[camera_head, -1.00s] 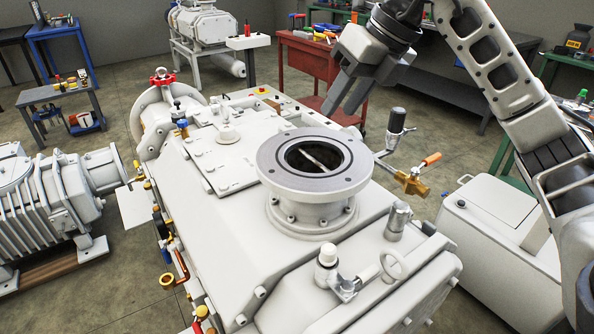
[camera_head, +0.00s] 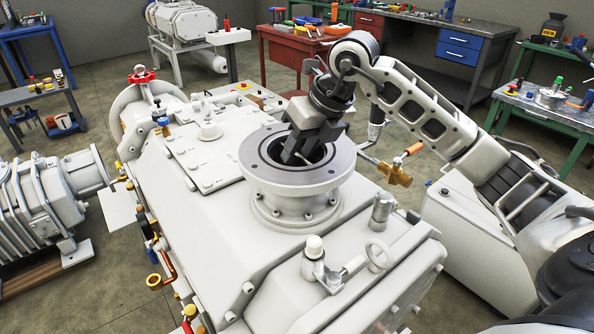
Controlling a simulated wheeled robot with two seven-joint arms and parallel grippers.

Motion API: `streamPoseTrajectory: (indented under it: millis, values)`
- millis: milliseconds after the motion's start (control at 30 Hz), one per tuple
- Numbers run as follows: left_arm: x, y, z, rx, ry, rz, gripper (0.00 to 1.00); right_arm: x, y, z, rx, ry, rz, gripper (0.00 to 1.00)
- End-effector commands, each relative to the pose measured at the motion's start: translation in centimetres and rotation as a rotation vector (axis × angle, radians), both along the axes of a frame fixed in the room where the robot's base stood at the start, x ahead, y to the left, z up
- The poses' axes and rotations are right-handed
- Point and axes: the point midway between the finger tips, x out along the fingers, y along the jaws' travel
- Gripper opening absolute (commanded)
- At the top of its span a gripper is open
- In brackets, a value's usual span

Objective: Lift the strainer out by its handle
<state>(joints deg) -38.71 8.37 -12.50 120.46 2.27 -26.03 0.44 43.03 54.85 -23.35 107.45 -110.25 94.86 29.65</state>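The strainer sits down inside the round opening of the pump's inlet flange (camera_head: 300,187). Only its thin, light handle (camera_head: 307,160) shows clearly, running across the dark opening; the strainer's body is hidden below the rim. My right gripper (camera_head: 300,153) points down into the opening from above. Its dark fingers are right at the handle and cover part of it. I cannot tell whether they touch or hold the handle. My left gripper is not in view.
The large white pump housing (camera_head: 190,230) fills the middle. A brass valve with an orange handle (camera_head: 396,172) and a dark-topped cylinder stand close to the flange's right side.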

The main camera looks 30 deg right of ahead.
Motion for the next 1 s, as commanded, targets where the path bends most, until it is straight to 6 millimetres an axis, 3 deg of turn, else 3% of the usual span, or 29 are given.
streamPoseTrajectory:
  millis: [167,400,433,533,567,1000]
  values:
    - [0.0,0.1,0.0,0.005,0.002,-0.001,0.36,0.7,0.4,-1.8,0.002,0.001,0.000,0.34]
    - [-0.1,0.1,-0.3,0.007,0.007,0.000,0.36,0.8,0.5,-2.0,0.000,0.000,0.000,0.34]
    - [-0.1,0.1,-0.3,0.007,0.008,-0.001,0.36,0.8,0.4,-2.0,0.000,0.000,0.000,0.32]
    - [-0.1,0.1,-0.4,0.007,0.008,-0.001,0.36,0.8,0.4,-2.0,0.000,0.000,0.000,0.04]
    - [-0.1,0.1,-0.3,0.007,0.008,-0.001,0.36,0.8,0.4,-2.0,0.000,0.000,0.000,0.00]
    - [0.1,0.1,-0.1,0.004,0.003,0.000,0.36,0.9,0.4,-1.4,0.001,-0.004,0.000,0.00]
